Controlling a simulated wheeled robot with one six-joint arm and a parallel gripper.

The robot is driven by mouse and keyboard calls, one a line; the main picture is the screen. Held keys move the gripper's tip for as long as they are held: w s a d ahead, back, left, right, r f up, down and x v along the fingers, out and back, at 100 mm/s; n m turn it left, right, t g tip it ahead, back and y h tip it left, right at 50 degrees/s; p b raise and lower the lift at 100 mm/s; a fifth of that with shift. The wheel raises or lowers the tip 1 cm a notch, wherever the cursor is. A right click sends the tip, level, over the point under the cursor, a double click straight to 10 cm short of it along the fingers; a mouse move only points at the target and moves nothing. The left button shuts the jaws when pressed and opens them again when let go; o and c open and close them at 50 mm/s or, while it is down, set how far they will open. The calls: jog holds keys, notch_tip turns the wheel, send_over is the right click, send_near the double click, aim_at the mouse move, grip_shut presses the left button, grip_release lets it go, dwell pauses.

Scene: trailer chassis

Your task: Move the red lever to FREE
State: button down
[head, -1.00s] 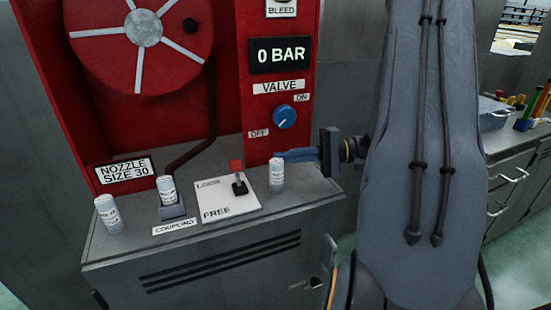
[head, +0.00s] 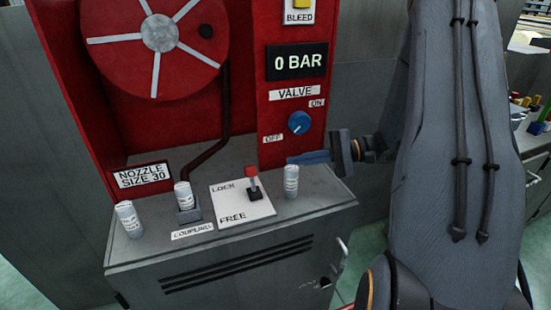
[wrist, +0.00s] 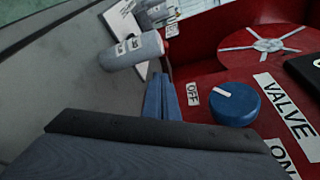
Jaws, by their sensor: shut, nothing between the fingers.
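The red lever (head: 251,175) stands on a white plate (head: 232,207) on top of the grey cabinet. The plate reads LOCK at its far edge and FREE at its near edge, and the lever's red knob is up at the far, LOCK side. My gripper (head: 292,159) has blue fingers that are shut and empty. It is right of the lever and apart from it, above and behind a white cylinder (head: 291,181). In the wrist view the shut blue fingers (wrist: 163,98) point toward that cylinder (wrist: 132,50), which partly hides the plate and lever.
The blue valve knob (head: 299,123) is on the red panel just above my gripper. Two more white cylinders stand left of the plate, one (head: 125,219) at the cabinet's left end and one (head: 184,196) in the coupling. The cabinet's front top edge (head: 270,224) is clear.

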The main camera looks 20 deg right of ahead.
aim_at(252, 178)
jog(key=shift+a, duration=0.1)
jog(key=p+x, duration=0.3)
jog(key=x, duration=0.7)
jog(key=shift+p, duration=0.4)
jog(key=shift+f, duration=0.1)
